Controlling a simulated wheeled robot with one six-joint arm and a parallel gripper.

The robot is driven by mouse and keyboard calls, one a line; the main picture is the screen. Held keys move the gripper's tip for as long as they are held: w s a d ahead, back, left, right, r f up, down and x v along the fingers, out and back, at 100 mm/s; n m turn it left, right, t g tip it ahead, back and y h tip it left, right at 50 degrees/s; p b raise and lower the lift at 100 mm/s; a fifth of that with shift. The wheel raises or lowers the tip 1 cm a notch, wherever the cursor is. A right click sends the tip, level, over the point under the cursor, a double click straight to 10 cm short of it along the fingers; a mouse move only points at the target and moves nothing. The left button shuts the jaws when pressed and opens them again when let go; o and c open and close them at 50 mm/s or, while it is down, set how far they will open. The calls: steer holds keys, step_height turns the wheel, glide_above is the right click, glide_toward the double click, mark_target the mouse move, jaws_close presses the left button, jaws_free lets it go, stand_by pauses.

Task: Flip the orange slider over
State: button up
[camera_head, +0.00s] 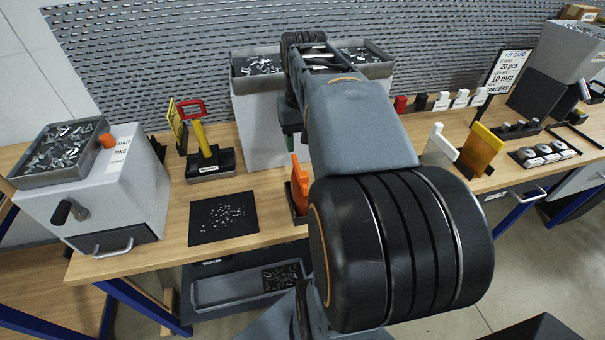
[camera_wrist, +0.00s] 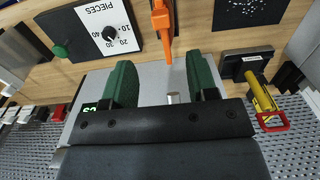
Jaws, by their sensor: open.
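The orange slider (camera_head: 299,184) is an upright orange piece at a dark base on the bench, partly hidden by my arm in the head view. In the wrist view the orange slider (camera_wrist: 162,25) hangs down from the top edge, and its tip shows between my fingertips, seemingly beyond them. My gripper (camera_wrist: 160,62) has green fingers spread apart, with nothing held between them. In the head view my gripper (camera_head: 290,142) is mostly hidden behind my arm, just above the slider.
A grey bin box (camera_head: 262,120) stands behind the slider. A dial panel marked PIECES (camera_wrist: 95,28) shows in the wrist view. A black mat with small parts (camera_head: 223,217) and a yellow lever with red handle (camera_head: 199,135) are left. A feeder box (camera_head: 125,185) stands far left.

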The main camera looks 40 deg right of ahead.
mark_target(303, 173)
step_height(303, 173, down, 10)
steer(key=shift+a+f, duration=0.1)
steer(key=shift+f, duration=0.1)
steer(key=shift+c, duration=0.2)
jaws_close()
stand_by(0.5)
steer(key=shift+w, duration=0.1)
